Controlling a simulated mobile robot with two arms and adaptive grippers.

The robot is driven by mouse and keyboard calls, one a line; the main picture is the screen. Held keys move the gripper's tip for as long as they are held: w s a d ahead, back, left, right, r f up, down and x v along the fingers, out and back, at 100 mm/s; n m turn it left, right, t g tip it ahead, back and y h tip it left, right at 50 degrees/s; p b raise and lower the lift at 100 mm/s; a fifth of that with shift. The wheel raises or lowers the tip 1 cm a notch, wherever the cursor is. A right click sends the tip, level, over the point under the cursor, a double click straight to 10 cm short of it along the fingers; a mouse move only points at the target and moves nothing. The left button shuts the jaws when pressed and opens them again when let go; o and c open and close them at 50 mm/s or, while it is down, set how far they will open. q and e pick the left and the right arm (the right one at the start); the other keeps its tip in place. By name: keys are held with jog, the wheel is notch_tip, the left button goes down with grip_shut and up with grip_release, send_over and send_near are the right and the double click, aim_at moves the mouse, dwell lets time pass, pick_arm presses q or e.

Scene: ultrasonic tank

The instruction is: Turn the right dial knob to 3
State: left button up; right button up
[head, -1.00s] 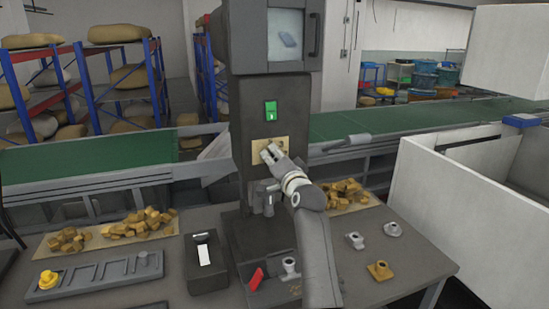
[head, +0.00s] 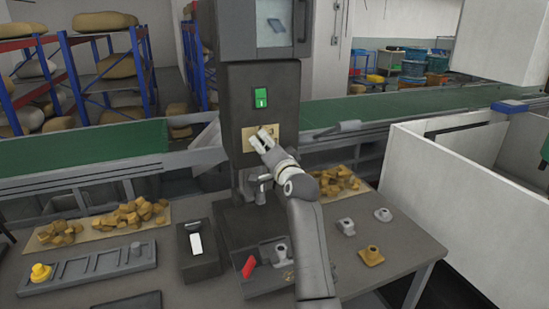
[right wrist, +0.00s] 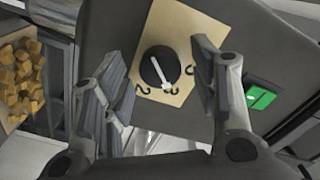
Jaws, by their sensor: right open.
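The dial knob (right wrist: 154,70) is round and black with a white pointer, on a beige plate (right wrist: 193,22) with printed digits. In the right wrist view its pointer aims down and slightly right, close to a digit that looks like a 3. My right gripper (right wrist: 158,55) is open, with one finger on each side of the knob and a visible gap to each. In the head view the right gripper (head: 262,137) is in front of the plate (head: 248,133) and hides the knob. My left gripper is not in view.
A green switch (head: 261,98) sits above the plate on the dark machine column (head: 238,90). On the table are a dark box with a white label (head: 198,245), a grey tray (head: 85,266), metal fittings (head: 346,226) and piles of brown pieces (head: 130,215).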

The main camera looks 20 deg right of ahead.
jog(key=s, duration=1.1)
jog(key=shift+d, duration=0.15)
jog(key=shift+s, duration=0.1)
